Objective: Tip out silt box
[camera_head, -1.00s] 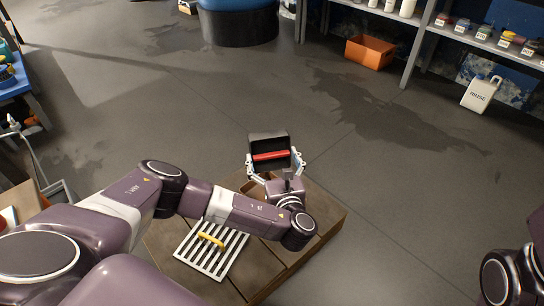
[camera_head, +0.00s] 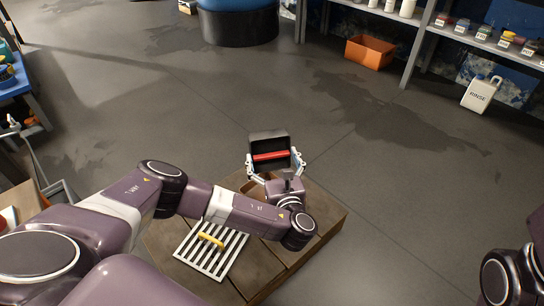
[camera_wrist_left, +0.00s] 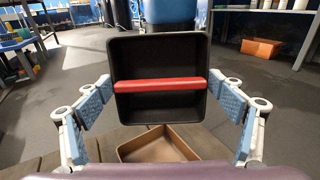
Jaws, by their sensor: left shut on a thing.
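The silt box, a black open box with a red bar (camera_head: 270,156) across it, is held up past the far edge of the wooden platform. My left gripper (camera_head: 275,163) is shut on it, with the fingers on both sides. In the left wrist view the box (camera_wrist_left: 160,55) is tipped so its open side faces the camera. Its inside looks dark and bare; no silt can be made out. My right arm shows at the right edge of the head view, its gripper out of frame.
The wooden platform (camera_head: 300,255) bears a white grate (camera_head: 212,262) with a yellow handle. A brown square container (camera_wrist_left: 160,143) sits below the box. An orange bin (camera_head: 369,52) and a RINSE jug (camera_head: 481,94) stand at the back right. The floor on the right is clear.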

